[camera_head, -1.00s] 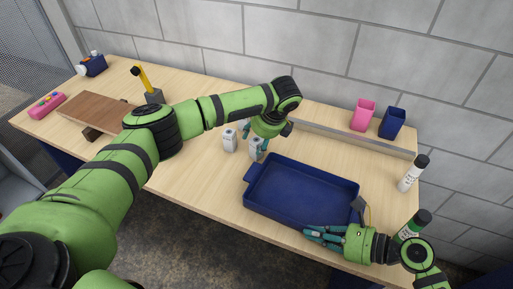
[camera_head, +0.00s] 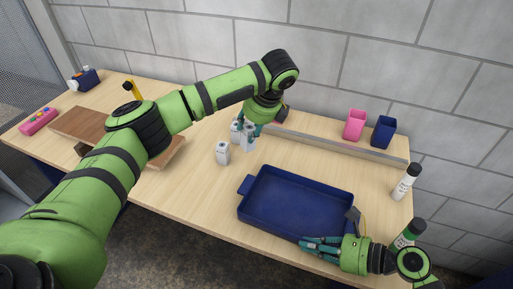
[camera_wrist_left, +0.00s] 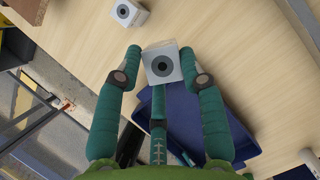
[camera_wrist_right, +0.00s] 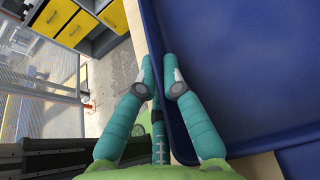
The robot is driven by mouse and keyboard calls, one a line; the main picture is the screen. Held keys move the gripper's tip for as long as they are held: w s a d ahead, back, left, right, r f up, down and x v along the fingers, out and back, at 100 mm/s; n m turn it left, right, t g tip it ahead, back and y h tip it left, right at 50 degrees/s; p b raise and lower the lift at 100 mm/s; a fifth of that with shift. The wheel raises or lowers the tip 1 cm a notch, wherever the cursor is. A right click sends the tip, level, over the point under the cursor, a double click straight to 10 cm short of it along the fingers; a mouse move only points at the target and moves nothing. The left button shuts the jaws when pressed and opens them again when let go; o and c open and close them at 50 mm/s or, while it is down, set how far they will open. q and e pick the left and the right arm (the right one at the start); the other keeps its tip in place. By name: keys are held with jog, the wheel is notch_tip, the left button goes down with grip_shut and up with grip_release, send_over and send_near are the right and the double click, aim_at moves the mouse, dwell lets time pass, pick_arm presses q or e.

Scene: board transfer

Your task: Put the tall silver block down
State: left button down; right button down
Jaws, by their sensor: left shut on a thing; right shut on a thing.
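My left gripper (camera_head: 252,130) is shut on the tall silver block (camera_head: 248,143), back of the tray's left end. In the left wrist view the block's square top (camera_wrist_left: 160,64) with a dark round mark sits between the fingertips. I cannot tell whether its base touches the table.
The blue tray is empty. A metal rail (camera_head: 340,147) runs along the back, with a pink cup (camera_head: 355,125) and a blue cup (camera_head: 384,132) behind it. A white bottle (camera_head: 404,185) stands at right. A brown board (camera_head: 85,126) lies at left. Wood between blocks and tray is clear.

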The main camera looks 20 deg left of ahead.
pick_arm(q)
jog(key=shift+s+d+r, duration=0.1)
jog(key=shift+d+r, duration=0.05)
jog(key=shift+r, duration=0.3)
jog(key=s+d+m+t+h, duration=0.3)
jog(key=s+d+m+h, duration=0.2)
jog(key=s+d+m, duration=0.5)
jog(key=shift+m, duration=0.7)
jog(key=shift+w+a+f, duration=0.1)
jog(key=shift+a+f, duration=0.25)
jog(key=shift+f, duration=1.15)
jog(key=shift+s+a+f, duration=0.1)
jog(key=shift+a+f, duration=0.25)
jog(key=shift+f, duration=1.15)
jog(key=shift+w+a+f, duration=0.1)
jog(key=shift+a+f, duration=0.25)
jog(key=shift+f, duration=1.15)
jog(key=shift+f, duration=0.1)
jog(key=c, duration=0.7)
grip_release()
jog(key=shift+c, duration=0.2)
